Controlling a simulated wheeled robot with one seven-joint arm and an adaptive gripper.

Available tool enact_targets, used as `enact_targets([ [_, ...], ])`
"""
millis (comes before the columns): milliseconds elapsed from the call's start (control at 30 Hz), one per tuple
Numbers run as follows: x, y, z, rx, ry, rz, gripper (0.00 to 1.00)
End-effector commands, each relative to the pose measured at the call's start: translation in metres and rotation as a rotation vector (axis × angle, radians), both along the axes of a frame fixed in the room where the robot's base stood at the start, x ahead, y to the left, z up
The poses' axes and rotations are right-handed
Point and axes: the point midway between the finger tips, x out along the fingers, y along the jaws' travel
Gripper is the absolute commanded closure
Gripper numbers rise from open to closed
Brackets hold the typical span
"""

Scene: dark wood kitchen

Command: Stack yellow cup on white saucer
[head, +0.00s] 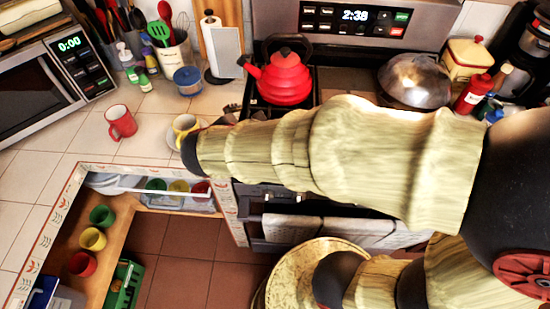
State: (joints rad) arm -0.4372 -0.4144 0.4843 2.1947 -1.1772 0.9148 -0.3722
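A yellow cup (184,125) with a pale inside is on the tiled counter, left of the stove. A white saucer (172,139) shows in part at its lower left; I cannot tell whether the cup rests on it or is just above it. My arm reaches in from the right, and its dark end, with my gripper (192,147), is right at the cup's lower right. The arm hides part of the saucer and the fingers, so I cannot tell whether they hold the cup. Another yellow cup (92,238) stands on a lower wooden surface at the left.
A red mug (120,122) stands left of the yellow cup. A red kettle (284,76) is on the stove.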

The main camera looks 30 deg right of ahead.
Motion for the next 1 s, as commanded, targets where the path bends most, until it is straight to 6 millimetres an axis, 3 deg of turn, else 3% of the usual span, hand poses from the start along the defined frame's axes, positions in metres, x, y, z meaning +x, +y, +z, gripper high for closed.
enact_targets([
  [33,-0.019,-0.017,0.008,0.107,-0.033,-0.122,0.21],
  [167,-0.070,-0.037,0.016,0.403,-0.115,-0.433,0.21],
  [267,-0.104,-0.036,0.023,0.636,-0.182,-0.658,0.21],
  [400,-0.140,-0.021,0.036,0.947,-0.271,-0.928,0.21],
  [667,-0.164,0.010,0.059,1.299,-0.353,-1.181,0.21],
  [1000,-0.166,0.015,0.061,1.337,-0.356,-1.207,0.21],
])
